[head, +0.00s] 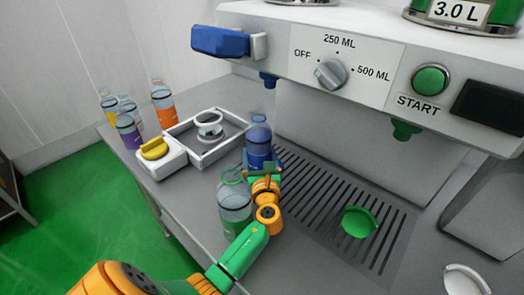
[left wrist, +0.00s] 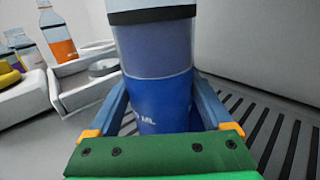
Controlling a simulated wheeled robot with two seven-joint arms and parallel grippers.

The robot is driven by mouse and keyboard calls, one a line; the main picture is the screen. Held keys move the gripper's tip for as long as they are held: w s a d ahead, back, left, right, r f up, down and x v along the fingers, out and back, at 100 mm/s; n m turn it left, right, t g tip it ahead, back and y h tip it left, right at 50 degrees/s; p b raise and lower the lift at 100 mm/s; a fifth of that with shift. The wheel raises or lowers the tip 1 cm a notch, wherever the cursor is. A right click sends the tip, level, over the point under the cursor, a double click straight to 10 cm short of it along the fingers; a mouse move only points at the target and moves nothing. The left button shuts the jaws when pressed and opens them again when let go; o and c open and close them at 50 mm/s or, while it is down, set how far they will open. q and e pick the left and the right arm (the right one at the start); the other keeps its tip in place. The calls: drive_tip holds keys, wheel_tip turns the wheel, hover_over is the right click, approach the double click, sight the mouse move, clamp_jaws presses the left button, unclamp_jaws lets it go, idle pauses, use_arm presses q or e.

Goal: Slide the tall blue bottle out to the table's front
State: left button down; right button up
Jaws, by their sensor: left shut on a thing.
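The tall blue bottle (head: 258,142) stands upright on the table, at the left edge of the slatted drain grate, in front of the machine. It fills the middle of the left wrist view (left wrist: 160,95). My left gripper (head: 262,168) is shut on the bottle's lower part, with one finger on each side (left wrist: 162,112). The lower bottle is partly hidden behind the gripper in the head view. My right gripper is not in view.
A clear bottle (head: 234,203) stands just left of my left gripper. A white tray (head: 190,128) and a yellow-knobbed white box (head: 160,165) sit behind. Several coloured bottles, one orange (head: 163,108), stand at the far left. A green round piece (head: 358,222) lies on the grate (head: 310,205).

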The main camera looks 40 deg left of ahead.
use_arm(q)
drive_tip(key=shift+w+d+b, duration=0.25)
drive_tip(key=shift+w+d, duration=0.05)
drive_tip(key=shift+w, duration=0.35)
drive_tip(key=shift+w+d+b, duration=0.2)
drive_tip(key=shift+w+d, duration=0.05)
drive_tip(key=shift+w, duration=0.35)
unclamp_jaws()
drive_tip(key=shift+d, duration=0.1)
drive_tip(key=v, duration=0.7)
drive_tip(key=shift+r+p, duration=0.1)
drive_tip(key=shift+p, duration=0.2)
drive_tip(key=shift+p+v, duration=0.35)
drive_tip(key=shift+v, duration=0.65)
drive_tip(key=shift+p+v, duration=0.55)
drive_tip(key=shift+v, duration=1.95)
